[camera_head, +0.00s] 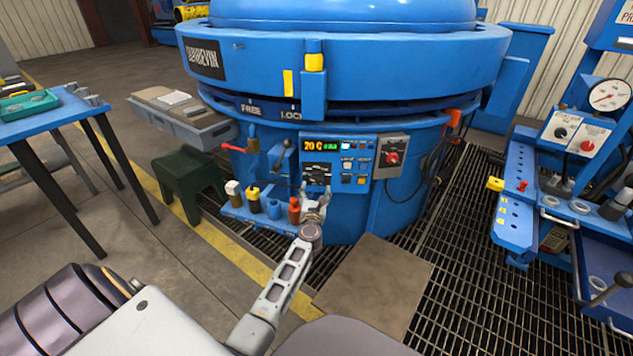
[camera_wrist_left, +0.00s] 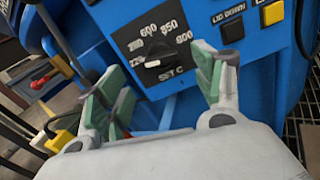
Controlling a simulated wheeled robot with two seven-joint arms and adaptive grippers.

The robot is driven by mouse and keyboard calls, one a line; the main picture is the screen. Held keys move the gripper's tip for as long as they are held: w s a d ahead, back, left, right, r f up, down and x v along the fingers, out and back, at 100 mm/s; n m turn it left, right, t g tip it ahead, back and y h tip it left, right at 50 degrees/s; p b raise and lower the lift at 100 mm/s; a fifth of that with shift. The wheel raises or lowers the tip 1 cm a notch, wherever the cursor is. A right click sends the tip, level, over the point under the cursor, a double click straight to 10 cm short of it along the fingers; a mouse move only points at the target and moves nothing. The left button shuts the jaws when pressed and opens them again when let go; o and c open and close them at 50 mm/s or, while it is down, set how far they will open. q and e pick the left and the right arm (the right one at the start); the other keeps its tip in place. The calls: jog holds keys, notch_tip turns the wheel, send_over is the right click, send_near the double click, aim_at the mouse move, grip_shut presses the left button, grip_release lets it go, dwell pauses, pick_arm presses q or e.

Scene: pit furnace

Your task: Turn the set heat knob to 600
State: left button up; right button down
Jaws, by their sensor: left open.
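The set heat knob (camera_wrist_left: 158,53) is a dark dial with a pale mark at its lower left, above a "SET C" label. Printed numbers ring it, with 600 (camera_wrist_left: 149,30) at its upper left; the mark is not at 600, and its exact setting is hard to read. In the head view the dial area (camera_head: 317,174) is small, low on the furnace's blue control panel (camera_head: 352,148). My left gripper (camera_head: 314,200) is open in front of the panel, just below the dial. In the left wrist view its green-padded fingers (camera_wrist_left: 160,88) are spread, empty and apart from the knob.
A grey box with a red switch (camera_head: 393,156) is right of the panel. Several bottles, including an orange one (camera_head: 294,211), stand on a small blue shelf left of my gripper. A green stool (camera_head: 188,170) and a blue table (camera_head: 50,115) are further left.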

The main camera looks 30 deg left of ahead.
aim_at(316, 180)
pick_arm(q)
jog(key=x, duration=0.2)
jog(key=shift+w+a, duration=0.15)
jog(key=shift+w, duration=0.05)
jog(key=shift+b+x, duration=0.95)
jog(key=shift+x, duration=1.15)
jog(key=shift+w+a, duration=0.25)
jog(key=shift+w, duration=0.2)
pick_arm(e)
jog(key=shift+m+t+y, duration=0.3)
jog(key=shift+t, duration=0.1)
jog(key=f, duration=0.5)
jog(key=shift+s+a, duration=0.15)
jog(key=shift+a, duration=0.25)
jog(key=shift+s+f, duration=0.1)
